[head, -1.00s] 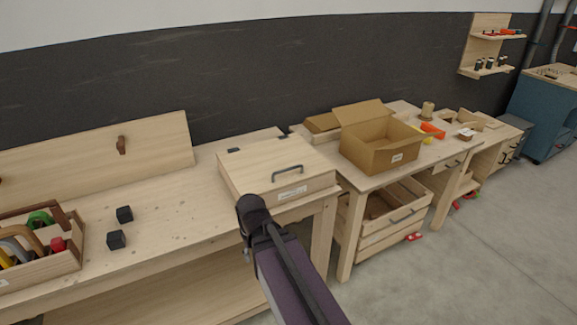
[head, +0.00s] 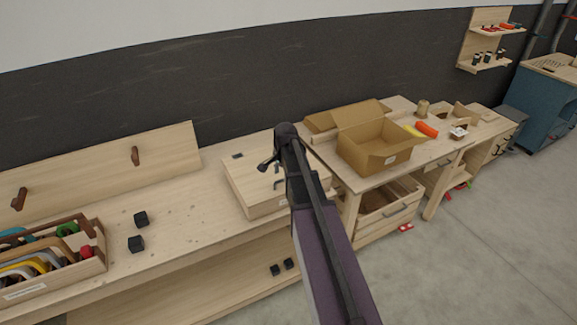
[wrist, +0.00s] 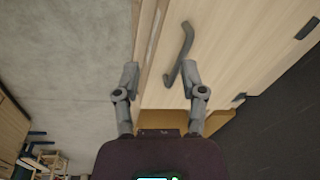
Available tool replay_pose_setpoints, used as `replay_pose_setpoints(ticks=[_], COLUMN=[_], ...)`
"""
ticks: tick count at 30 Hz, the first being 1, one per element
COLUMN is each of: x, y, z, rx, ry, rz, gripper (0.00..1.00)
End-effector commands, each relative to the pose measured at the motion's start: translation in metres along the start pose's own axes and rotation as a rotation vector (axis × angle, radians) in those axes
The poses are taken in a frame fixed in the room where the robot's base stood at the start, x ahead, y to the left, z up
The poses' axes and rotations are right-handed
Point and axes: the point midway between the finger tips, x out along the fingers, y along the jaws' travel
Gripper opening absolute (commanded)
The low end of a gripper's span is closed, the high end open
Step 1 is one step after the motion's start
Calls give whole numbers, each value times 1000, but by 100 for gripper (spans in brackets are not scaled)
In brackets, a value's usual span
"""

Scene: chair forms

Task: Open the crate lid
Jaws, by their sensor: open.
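The crate (head: 240,190) is a pale wooden box with its lid (head: 245,170) closed, on the bench in the middle of the head view. My arm covers its right part and most of the handle. The lid (wrist: 225,45) and its dark bar handle (wrist: 181,50) show in the wrist view. My gripper (wrist: 160,76) is open and empty. Its right finger is beside the near end of the handle, and its left finger is over the crate's front edge and the floor. I cannot tell whether it touches the handle. In the head view my gripper (head: 268,165) is over the lid.
An open cardboard box (head: 372,155) stands on the bench to the right. Two black cubes (head: 136,244) and a tool tray (head: 55,270) are on the left. A backboard with pegs (head: 100,170) stands behind. The floor (head: 470,260) in front is clear at right.

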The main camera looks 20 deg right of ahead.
Motion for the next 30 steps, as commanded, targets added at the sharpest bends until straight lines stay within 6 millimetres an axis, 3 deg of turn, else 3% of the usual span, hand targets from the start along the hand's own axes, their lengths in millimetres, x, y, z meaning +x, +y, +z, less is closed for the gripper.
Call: replay_pose_setpoints(ticks=[1, 3, 9, 30], x=[-17, -25, -40, -38], y=[-10, -14, -22, -22], z=[-18, -34, -64, -72], rx=[59, 134, 278, 319], ry=[4, 8, 15, 17], rz=[-6, -15, -33, -39], gripper=[53, 53, 53, 53])
